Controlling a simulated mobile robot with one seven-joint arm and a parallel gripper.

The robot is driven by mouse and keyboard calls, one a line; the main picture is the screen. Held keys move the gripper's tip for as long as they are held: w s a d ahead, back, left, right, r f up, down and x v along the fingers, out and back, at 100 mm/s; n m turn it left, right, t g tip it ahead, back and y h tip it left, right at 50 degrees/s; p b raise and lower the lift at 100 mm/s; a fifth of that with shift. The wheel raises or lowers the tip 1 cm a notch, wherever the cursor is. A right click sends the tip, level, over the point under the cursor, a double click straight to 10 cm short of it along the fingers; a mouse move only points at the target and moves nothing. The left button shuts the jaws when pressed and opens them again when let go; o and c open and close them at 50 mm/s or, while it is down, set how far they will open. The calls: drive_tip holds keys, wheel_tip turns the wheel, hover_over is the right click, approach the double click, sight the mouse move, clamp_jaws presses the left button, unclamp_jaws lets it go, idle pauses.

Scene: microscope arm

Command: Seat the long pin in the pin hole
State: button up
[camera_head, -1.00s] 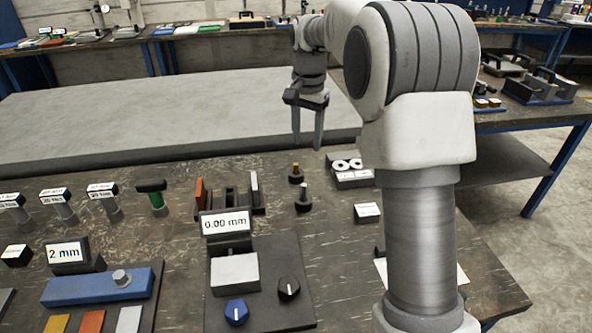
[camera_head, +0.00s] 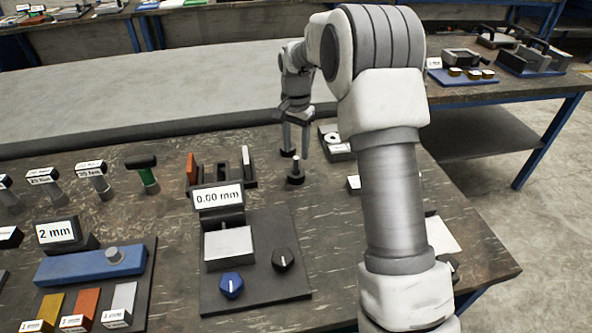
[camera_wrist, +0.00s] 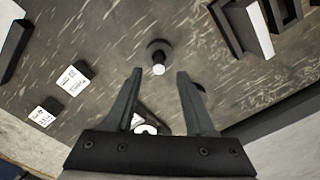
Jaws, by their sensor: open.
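A pin with a pale grey top (camera_head: 296,165) stands upright in a round black base on the bench. It also shows in the wrist view (camera_wrist: 159,68), just beyond and between the fingertips. I cannot tell for sure which pin is the long one. My gripper (camera_head: 295,153) is open, pointing down above these bases; in the wrist view its fingers (camera_wrist: 160,74) are spread with nothing held. I cannot make out the pin hole.
A block with white rings (camera_head: 338,143) is right of my gripper. A slotted black holder with upright plates (camera_head: 220,180) is to the left. The 0.00 mm gauge station (camera_head: 253,270) is in front. White-labelled blocks (camera_wrist: 73,79) show in the wrist view.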

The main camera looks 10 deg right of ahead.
sight(296, 158)
drive_tip(key=shift+s+f+b, duration=0.15)
drive_tip(key=shift+f+b, duration=0.5)
drive_tip(key=shift+f, duration=2.05)
clamp_jaws()
